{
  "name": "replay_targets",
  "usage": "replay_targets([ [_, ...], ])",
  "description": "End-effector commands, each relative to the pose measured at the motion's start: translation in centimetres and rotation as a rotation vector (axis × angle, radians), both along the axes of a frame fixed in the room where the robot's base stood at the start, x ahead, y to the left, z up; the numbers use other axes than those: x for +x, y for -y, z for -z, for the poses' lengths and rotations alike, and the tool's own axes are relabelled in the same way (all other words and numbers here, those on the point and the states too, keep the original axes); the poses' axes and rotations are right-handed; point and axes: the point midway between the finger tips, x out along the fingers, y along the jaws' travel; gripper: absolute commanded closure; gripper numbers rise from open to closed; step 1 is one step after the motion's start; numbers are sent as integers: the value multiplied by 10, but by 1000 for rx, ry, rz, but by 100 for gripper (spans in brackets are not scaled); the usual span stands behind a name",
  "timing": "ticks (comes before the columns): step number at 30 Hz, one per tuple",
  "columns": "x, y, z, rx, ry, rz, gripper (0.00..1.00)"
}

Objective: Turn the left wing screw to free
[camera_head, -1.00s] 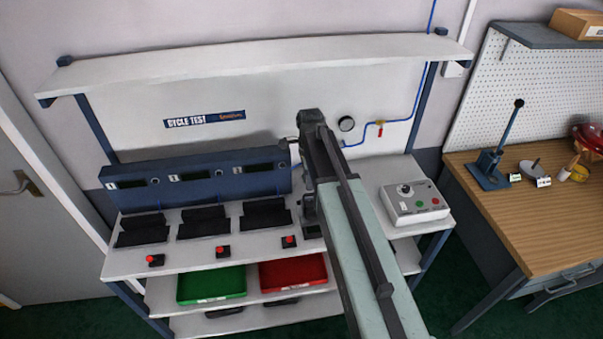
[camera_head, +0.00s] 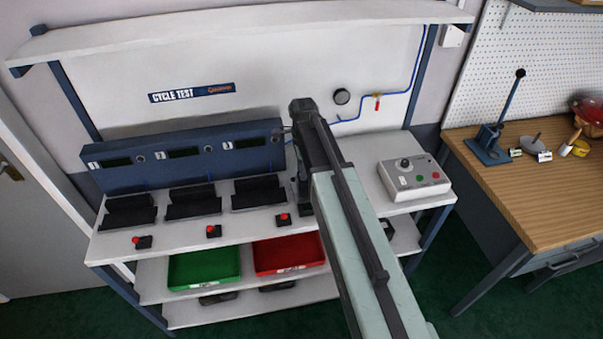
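No wing screw can be made out in the head view. My arm reaches up the middle of the picture to the test bench (camera_head: 240,228), and its dark end section hangs down at the right end of the blue display housing (camera_head: 186,160). My gripper is at or behind this dark section; its fingers cannot be made out, nor whether it holds anything. The arm hides part of the bench top behind it.
Black cradles (camera_head: 194,203) and red-button boxes (camera_head: 213,231) stand left of my arm. A grey control box (camera_head: 413,178) stands right. Green (camera_head: 204,267) and red (camera_head: 289,254) trays lie below. A wooden workbench (camera_head: 547,190) with a lever press (camera_head: 490,143) is at right.

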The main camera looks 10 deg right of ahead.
Motion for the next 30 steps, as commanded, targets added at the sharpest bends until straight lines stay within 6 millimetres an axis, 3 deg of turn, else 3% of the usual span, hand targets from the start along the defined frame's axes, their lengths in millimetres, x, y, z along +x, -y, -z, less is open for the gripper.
replay_targets([
  [1,0,0,-1,0,0,0,73],
  [4,0,0,-1,0,0,-1,98],
  [5,0,0,-1,0,0,-1,100],
  [17,0,-1,-1,0,0,-35,100],
  [30,-2,-1,-1,0,0,-348,100],
])
